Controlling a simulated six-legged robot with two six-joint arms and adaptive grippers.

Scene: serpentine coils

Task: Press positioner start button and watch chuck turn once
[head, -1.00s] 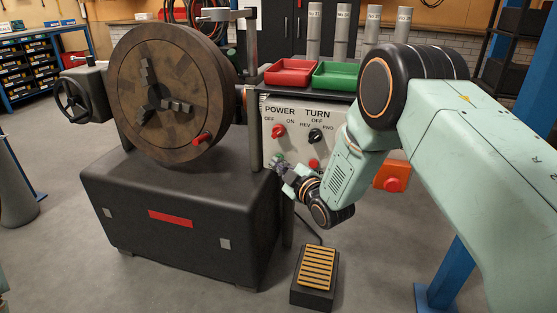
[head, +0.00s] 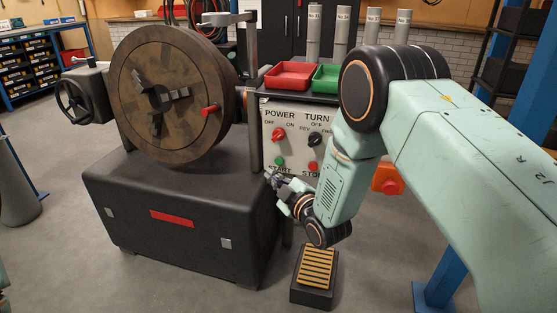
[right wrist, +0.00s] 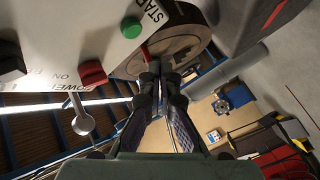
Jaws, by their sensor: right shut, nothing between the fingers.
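The green start button (head: 279,160) is on the grey control panel (head: 295,150), left of the red stop button (head: 314,166). It also shows in the right wrist view (right wrist: 131,27). The brown round chuck (head: 140,95) faces me on its dark base. My left gripper is out of view.
The panel also has a red power knob (head: 278,134) and a black turn knob (head: 314,139). A red tray (head: 288,76) and a green tray (head: 326,78) sit above it. A foot pedal (head: 316,272) is on the floor. An orange box with a red button (head: 388,181) is at right.

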